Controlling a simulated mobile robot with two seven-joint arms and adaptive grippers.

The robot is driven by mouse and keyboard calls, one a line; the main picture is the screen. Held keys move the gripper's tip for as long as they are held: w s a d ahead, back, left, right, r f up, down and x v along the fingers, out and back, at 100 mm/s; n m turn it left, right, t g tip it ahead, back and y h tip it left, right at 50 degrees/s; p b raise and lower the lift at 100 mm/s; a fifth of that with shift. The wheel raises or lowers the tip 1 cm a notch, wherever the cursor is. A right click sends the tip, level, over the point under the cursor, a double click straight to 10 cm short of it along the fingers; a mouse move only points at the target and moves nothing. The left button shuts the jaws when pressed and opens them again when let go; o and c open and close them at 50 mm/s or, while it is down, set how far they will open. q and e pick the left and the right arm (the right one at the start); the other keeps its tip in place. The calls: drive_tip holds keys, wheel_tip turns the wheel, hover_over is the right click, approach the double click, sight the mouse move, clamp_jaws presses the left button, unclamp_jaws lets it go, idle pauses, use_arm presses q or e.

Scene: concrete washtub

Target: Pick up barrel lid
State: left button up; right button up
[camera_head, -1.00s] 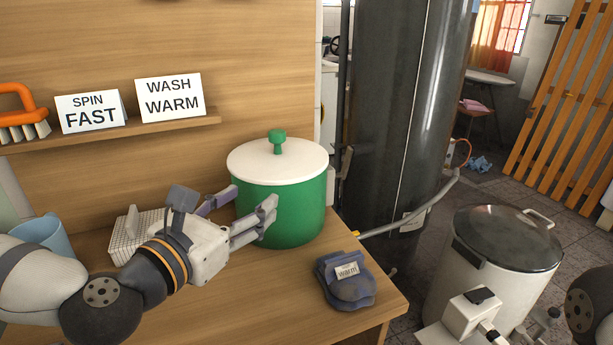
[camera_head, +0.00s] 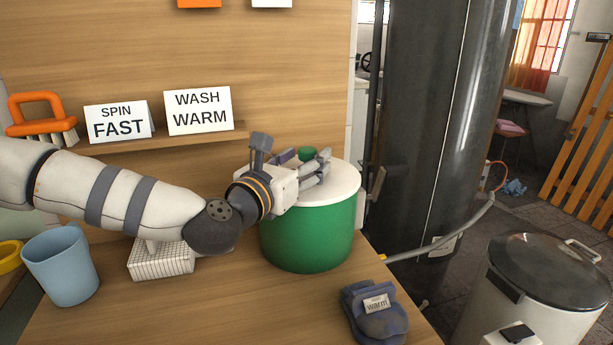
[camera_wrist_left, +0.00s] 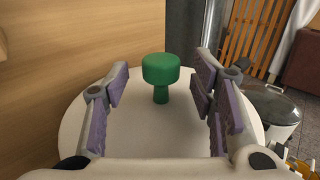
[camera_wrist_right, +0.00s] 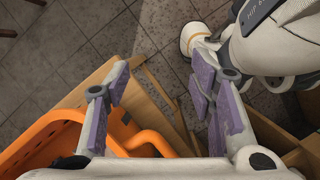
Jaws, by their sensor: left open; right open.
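The barrel lid (camera_head: 343,184) is a round white disc with a green knob (camera_head: 307,153), lying on the green barrel (camera_head: 312,240) on the wooden table. My left gripper (camera_head: 304,165) is low over the lid, open. In the left wrist view the green knob (camera_wrist_left: 161,70) stands upright in line with the gap between the open fingers, and the white lid (camera_wrist_left: 150,133) spreads below them. I see no finger touching the knob. My right gripper (camera_wrist_right: 161,68) is open and empty over the floor area in the right wrist view, away from the lid.
A dark blue holder with a "warm" label (camera_head: 374,314) is at the table's front right. A tall dark cylinder (camera_head: 425,120) rises behind. An orange basket (camera_wrist_right: 50,140) is below my right gripper.

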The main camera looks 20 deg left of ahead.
use_arm(q)
clamp_jaws()
